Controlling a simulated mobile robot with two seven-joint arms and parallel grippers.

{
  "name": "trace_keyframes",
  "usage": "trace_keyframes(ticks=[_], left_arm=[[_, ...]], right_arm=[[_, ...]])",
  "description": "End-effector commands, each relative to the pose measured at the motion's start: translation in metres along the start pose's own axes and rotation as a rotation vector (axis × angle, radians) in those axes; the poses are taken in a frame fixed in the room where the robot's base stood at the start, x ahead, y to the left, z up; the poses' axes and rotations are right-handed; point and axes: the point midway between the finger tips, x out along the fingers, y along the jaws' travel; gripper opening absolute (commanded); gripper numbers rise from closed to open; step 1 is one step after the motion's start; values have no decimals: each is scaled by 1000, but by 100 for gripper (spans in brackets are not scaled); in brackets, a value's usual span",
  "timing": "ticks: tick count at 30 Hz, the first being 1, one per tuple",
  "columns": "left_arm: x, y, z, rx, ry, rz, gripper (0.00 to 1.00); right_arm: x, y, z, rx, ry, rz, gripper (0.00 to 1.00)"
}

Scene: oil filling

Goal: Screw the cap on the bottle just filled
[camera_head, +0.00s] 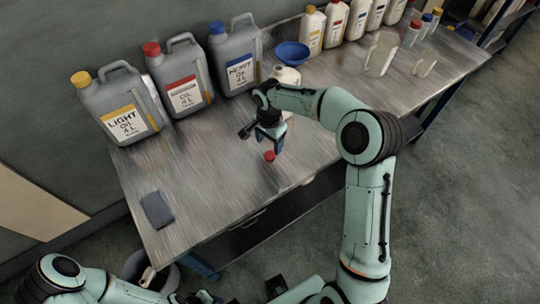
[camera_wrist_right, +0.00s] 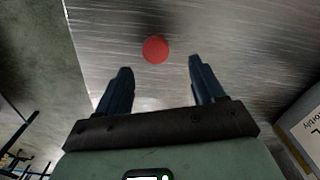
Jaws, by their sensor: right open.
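A small red cap (camera_head: 269,156) lies on the metal workbench (camera_head: 215,190) near its front edge. My right gripper (camera_head: 270,141) is just above and behind the cap, pointing down at the bench. In the right wrist view, the red cap (camera_wrist_right: 155,49) lies just beyond the two spread fingertips of my right gripper (camera_wrist_right: 160,73), with nothing between them. A white bottle (camera_head: 286,75) stands behind my right wrist, partly hidden by it. I cannot tell whether it is the filled one. My left arm shows at the bottom left, but its fingers cannot be made out.
Grey oil jugs (camera_head: 122,106) line the back left. A blue bowl or funnel (camera_head: 292,53) and several white bottles (camera_head: 334,24) stand at the back. A dark flat pad (camera_head: 157,210) lies front left. A bin (camera_head: 166,279) stands below.

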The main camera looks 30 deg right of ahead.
Motion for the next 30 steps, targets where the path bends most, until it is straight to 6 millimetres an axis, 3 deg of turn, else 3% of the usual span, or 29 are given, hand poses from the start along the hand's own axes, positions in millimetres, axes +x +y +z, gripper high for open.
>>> trace_keyframes(ticks=[11, 21, 30], left_arm=[[0, 0, 0, 0, 0, 0, 32], [-3, 1, -1, 1, 2, 1, 32], [-3, 1, -1, 1, 2, 1, 32]], right_arm=[[4, 0, 0, 0, -1, 0, 68], [49, 6, -1, 0, -2, 1, 68], [54, 6, -1, 0, 0, -1, 68]])
